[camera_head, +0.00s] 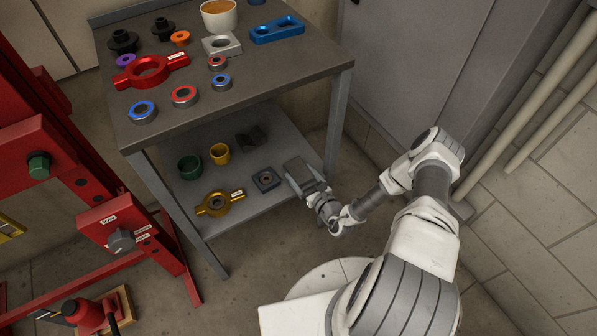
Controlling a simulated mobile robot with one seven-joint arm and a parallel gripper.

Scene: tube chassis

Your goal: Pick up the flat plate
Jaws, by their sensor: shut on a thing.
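The flat plate (300,171) is a grey, roughly rectangular slab at the right end of the workbench's lower shelf (240,211). My gripper (315,187) reaches in from the lower right and is shut on the plate's near right edge. The plate looks tilted, with its broad face showing. I cannot tell whether it still touches the shelf or is held just above it. The fingertips are small and partly hidden by the gripper body.
The lower shelf also holds a dark square block (266,180), a gold ring with handles (219,203), a yellow cup (220,154), a green cup (189,168) and a dark V-shaped block (250,138). A table leg (333,135) stands close behind the plate. Parts crowd the tabletop (280,70).

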